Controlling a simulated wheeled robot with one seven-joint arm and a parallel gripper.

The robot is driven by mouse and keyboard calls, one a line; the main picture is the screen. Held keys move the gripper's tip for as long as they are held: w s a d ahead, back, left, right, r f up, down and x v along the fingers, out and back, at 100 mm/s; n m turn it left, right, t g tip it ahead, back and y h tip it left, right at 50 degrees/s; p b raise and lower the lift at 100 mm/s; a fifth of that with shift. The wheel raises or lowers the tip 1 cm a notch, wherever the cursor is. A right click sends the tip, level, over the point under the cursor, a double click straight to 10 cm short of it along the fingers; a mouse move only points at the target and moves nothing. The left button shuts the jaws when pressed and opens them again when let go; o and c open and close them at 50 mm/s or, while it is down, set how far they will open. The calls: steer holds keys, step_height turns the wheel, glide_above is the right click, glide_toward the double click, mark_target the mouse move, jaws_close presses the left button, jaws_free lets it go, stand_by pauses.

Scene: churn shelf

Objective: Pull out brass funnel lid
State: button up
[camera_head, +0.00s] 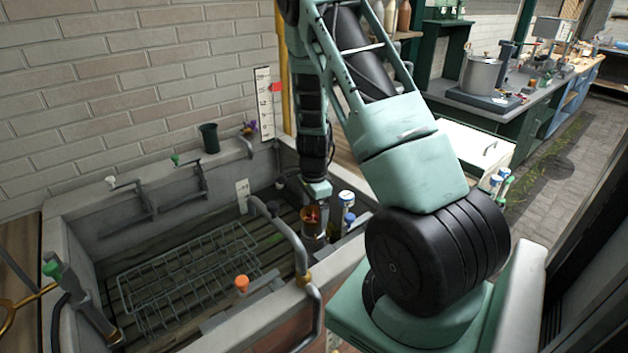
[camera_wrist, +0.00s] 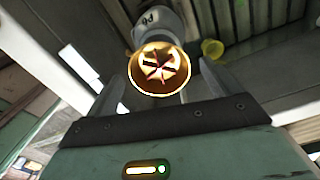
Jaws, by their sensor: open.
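The brass funnel lid (camera_head: 312,212) is a round gold piece with a red cross-shaped grip on top. It sits on top of a grey can (camera_head: 314,231) in the right part of the basin. In the wrist view the lid (camera_wrist: 160,70) shows its bright rim and red grip, with the grey can (camera_wrist: 152,20) beyond it. My gripper (camera_head: 316,193) points down just above the lid. In the wrist view my gripper (camera_wrist: 160,88) is open, with one finger on each side of the lid and visible gaps between. The fingertips are partly hidden in the head view.
A wire rack (camera_head: 190,275) lies in the basin to the left. A blue-and-white can (camera_head: 346,200) stands close to the right of the grey can. A yellow cup (camera_wrist: 212,49) shows in the wrist view.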

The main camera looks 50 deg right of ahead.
mark_target(313, 226)
step_height(313, 226, up, 11)
steer(key=shift+f, duration=0.2)
steer(key=shift+c, duration=0.3)
steer(key=shift+s+r, duration=0.1)
steer(key=shift+r, duration=0.05)
steer(key=shift+c, duration=0.6)
step_height(313, 226, up, 2)
steer(key=s+a+n+t, duration=0.1)
steer(key=s+a+t, duration=0.1)
steer(key=s, duration=0.1)
steer(key=shift+n+h, duration=0.3)
steer(key=w+f, duration=0.1)
steer(key=f, duration=0.4)
steer(key=w+f+p, duration=0.1)
steer(key=f, duration=0.5)
steer(key=w+f, duration=0.1)
steer(key=f, duration=0.5)
steer(key=shift+w+d+p, duration=0.1)
steer(key=shift+d+p, duration=0.25)
steer(key=shift+d, duration=0.05)
steer(key=shift+c, duration=0.2)
